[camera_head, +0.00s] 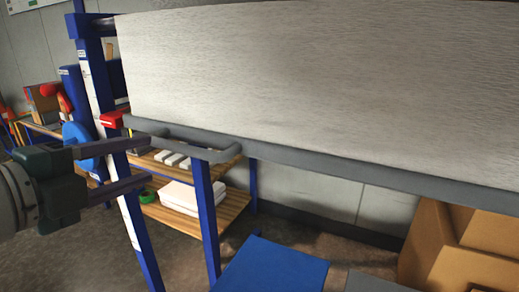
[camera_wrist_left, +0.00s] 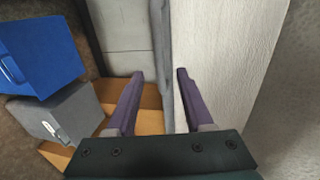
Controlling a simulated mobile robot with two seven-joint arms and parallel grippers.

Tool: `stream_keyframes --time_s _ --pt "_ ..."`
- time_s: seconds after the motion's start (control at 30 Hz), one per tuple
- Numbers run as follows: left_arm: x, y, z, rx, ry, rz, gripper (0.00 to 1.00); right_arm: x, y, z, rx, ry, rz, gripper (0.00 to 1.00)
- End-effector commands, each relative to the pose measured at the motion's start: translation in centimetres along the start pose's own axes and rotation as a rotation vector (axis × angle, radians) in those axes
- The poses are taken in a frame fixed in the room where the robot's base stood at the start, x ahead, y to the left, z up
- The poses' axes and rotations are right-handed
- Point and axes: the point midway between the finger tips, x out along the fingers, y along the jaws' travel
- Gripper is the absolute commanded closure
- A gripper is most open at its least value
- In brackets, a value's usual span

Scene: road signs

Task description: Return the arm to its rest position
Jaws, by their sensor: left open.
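My left gripper (camera_head: 147,162) comes in from the left in the head view. Its two fingers are spread apart with nothing between them. They point right, toward a blue post and the grey looped handle (camera_head: 213,154); the view does not settle whether they touch either. In the left wrist view the fingers (camera_wrist_left: 160,75) are also apart and empty, with a pale panel edge and a grey bar beyond them. My right gripper is in neither view.
A large pale grey panel (camera_head: 320,70) with a grey rail (camera_head: 360,170) fills the upper right. Shelves (camera_head: 205,218) with white items stand behind it. A blue box (camera_head: 270,268) and cardboard boxes (camera_head: 470,245) sit low. Open floor shows at the lower left.

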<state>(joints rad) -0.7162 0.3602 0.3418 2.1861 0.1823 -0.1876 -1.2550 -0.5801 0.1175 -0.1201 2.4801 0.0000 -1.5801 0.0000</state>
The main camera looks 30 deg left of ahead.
Motion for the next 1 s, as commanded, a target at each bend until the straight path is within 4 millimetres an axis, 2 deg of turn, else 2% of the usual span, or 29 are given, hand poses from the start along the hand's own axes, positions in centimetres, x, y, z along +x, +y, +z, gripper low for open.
stream_keyframes --time_s 0.5,0.63,0.77,0.9,1.0 --pt "-0.1 0.0 0.0 -0.002 0.0 0.002 0.48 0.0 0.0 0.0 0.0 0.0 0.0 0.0" --pt "-0.1 1.0 -0.9 -0.091 -0.004 0.069 0.48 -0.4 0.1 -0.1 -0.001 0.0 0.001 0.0" --pt "-1.0 4.1 -3.8 -0.361 -0.048 0.272 0.48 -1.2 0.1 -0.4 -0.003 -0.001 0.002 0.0" --pt "-3.8 7.7 -8.1 -0.718 -0.187 0.552 0.48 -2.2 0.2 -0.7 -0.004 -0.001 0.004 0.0" --pt "-6.5 9.2 -10.6 -0.916 -0.322 0.71 0.48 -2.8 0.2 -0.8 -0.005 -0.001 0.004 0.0"
